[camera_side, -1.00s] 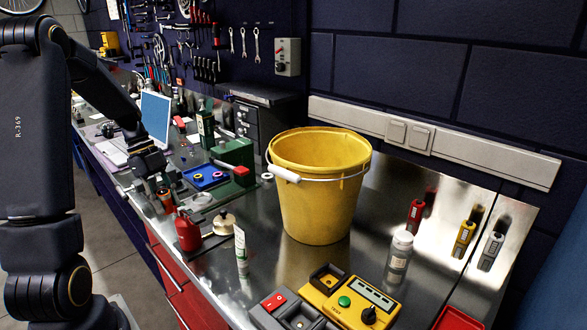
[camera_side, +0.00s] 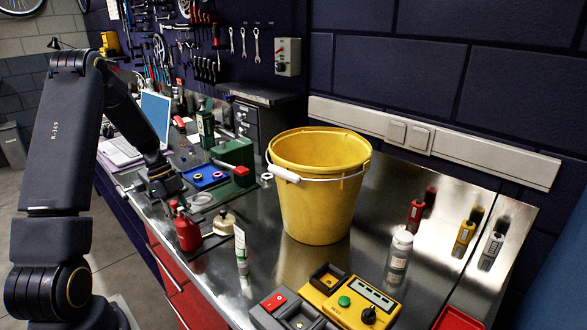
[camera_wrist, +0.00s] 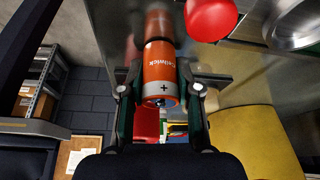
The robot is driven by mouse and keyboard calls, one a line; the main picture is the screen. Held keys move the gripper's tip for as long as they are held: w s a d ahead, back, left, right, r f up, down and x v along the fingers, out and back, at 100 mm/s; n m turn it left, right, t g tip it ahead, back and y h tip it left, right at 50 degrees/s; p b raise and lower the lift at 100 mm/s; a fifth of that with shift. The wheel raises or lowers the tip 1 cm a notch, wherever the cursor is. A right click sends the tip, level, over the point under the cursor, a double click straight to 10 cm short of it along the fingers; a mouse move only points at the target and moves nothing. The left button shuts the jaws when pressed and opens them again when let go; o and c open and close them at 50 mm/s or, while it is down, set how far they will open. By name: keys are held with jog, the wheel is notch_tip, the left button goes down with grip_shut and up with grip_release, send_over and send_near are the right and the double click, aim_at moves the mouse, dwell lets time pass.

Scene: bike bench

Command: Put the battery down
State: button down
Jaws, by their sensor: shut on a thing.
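The battery (camera_wrist: 159,70) is an orange cylinder with a silver band and a plus mark at its near end. In the wrist view it lies between the two fingers of my gripper (camera_wrist: 160,92), which is shut on it. In the side view my gripper (camera_side: 172,196) is over the left front part of the bench, just behind a red bottle (camera_side: 188,233). The battery is mostly hidden there, and I cannot tell whether it touches the bench.
A yellow bucket (camera_side: 318,195) stands mid-bench. A yellow tester (camera_side: 343,305) and a grey unit with a red switch (camera_side: 275,301) sit at the front. A blue tray (camera_side: 206,178), a green box (camera_side: 236,155) and a white tube (camera_side: 240,250) are near.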

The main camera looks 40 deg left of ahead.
jog(key=c, duration=0.8)
grip_release()
jog(key=shift+f, duration=0.1)
jog(key=w+v, duration=0.1)
jog(key=v, duration=1)
jog(key=w+d+r+n+y, duration=0.1)
jog(key=d+r+n+y, duration=0.15)
jog(key=d+r, duration=0.5)
jog(key=s+d+r+n+t, duration=0.1)
jog(key=s+d+n, duration=0.2)
jog(key=d, duration=0.4)
jog(key=s+d+r+n+t+y, duration=0.1)
jog(key=s+d+n+t, duration=0.1)
jog(key=d+n, duration=0.4)
jog(key=s+d+r+n+t+y, duration=0.1)
jog(key=s+d+n, duration=0.3)
jog(key=d, duration=0.4)
jog(key=shift+s+d+r+t, duration=0.25)
jog(key=shift+d+t, duration=0.05)
jog(key=shift+d, duration=0.1)
